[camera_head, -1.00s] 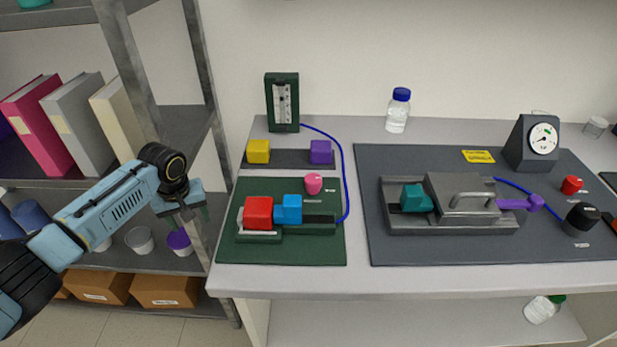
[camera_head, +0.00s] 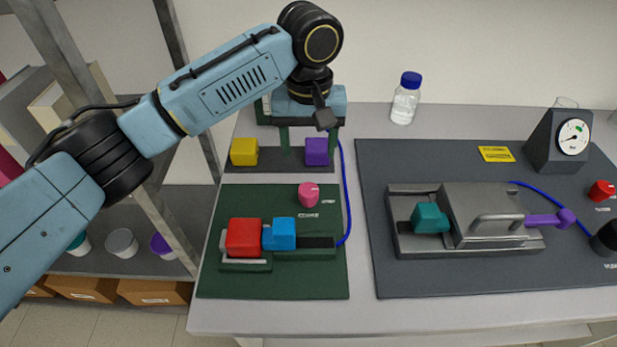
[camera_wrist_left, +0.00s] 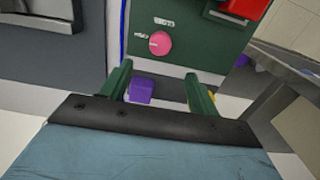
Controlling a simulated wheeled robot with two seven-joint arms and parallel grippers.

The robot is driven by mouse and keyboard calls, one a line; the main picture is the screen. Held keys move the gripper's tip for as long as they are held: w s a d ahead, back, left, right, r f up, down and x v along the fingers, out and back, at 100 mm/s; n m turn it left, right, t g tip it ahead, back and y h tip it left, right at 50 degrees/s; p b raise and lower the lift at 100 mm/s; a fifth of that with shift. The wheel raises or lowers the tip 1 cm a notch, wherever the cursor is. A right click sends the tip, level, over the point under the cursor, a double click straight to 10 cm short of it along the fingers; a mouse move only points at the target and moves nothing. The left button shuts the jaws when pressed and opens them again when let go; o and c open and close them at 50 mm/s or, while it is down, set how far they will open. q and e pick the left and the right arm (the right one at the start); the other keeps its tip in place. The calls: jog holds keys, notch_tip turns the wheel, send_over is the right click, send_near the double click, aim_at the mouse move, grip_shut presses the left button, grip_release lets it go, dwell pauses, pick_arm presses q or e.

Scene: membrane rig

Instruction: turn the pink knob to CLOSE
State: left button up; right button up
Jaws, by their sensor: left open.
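The pink knob (camera_head: 308,194) stands on the green board (camera_head: 215,285), near its back right part. Small white labels lie to its right and just below it, too small to read. The knob also shows in the left wrist view (camera_wrist_left: 160,43), beyond my fingertips and apart from them. My left gripper (camera_head: 310,148) is open and empty, with green fingers pointing down behind the knob, over the strip with the yellow and purple blocks. It also shows in the left wrist view (camera_wrist_left: 158,80). My right gripper is not in view.
A red block (camera_head: 244,238) and a blue block (camera_head: 280,234) sit on the green board in front of the knob. A yellow block (camera_head: 244,151) and a purple block (camera_head: 316,151) stand behind. A blue tube (camera_head: 346,200) runs along the right.

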aim_at(308, 190)
pick_arm(q)
jog(key=f, duration=0.4)
jog(key=shift+s, duration=0.2)
notch_tip(308, 190, down, 7)
jog(key=shift+w+f+b, duration=0.15)
jog(key=shift+f+b, duration=0.05)
jog(key=shift+b, duration=0.3)
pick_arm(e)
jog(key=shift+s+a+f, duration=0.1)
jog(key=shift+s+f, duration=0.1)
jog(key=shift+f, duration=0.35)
pick_arm(q)
jog(key=shift+c, duration=0.3)
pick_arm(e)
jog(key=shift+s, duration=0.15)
pick_arm(q)
jog(key=c, duration=0.9)
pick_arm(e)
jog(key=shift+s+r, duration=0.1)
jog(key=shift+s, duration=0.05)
